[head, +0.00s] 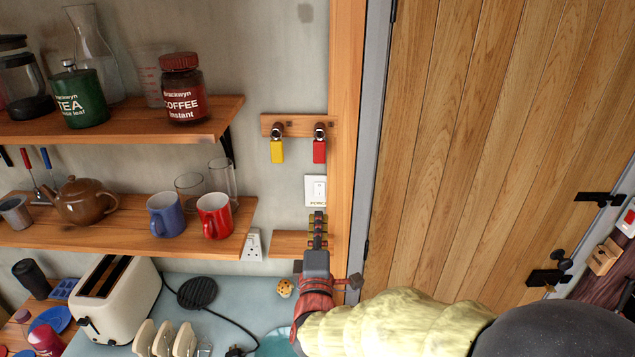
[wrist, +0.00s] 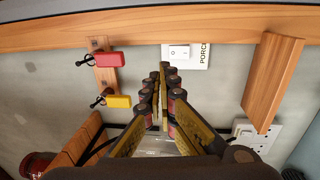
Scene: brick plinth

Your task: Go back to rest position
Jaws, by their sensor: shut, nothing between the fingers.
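My gripper (head: 318,228) is raised in front of the wall, just below the white light switch (head: 317,190) marked PORCH. Its fingers are together with nothing between them. In the wrist view my gripper (wrist: 165,95) points at the wall, and the switch plate (wrist: 186,55) is just beyond the fingertips. I cannot tell whether the fingertips touch the plate. My arm in its pale yellow sleeve reaches in from the lower right of the head view.
A key rack (head: 298,126) with yellow (head: 277,151) and red (head: 319,151) tags hangs above the switch. A small wooden ledge (head: 287,244) and socket (head: 252,245) are below. Shelves with mugs, teapot and jars stand left, a toaster (head: 113,298) lower left. A wooden door (head: 470,150) fills the right.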

